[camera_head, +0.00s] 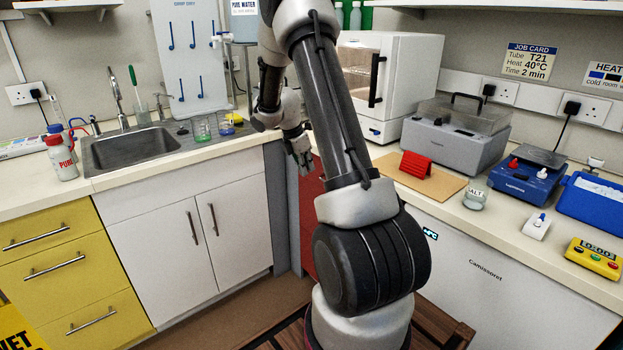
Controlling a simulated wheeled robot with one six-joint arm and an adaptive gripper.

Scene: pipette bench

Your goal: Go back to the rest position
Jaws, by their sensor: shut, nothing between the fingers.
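My arm rises from the lower middle, bends out of the top of the picture and comes back down behind its own upper link. My gripper (306,165) shows small and partly hidden to the left of that link, in front of the corner where the two counters meet. It points down and a little right. Its fingers look shut, with nothing seen in them.
A sink (130,148) and small glass beakers (202,130) are on the left counter. A white cabinet (390,75), grey lidded machine (455,133), red rack (416,166) and blue scale (524,180) fill the right counter. A wooden stool (455,335) stands low beside my base.

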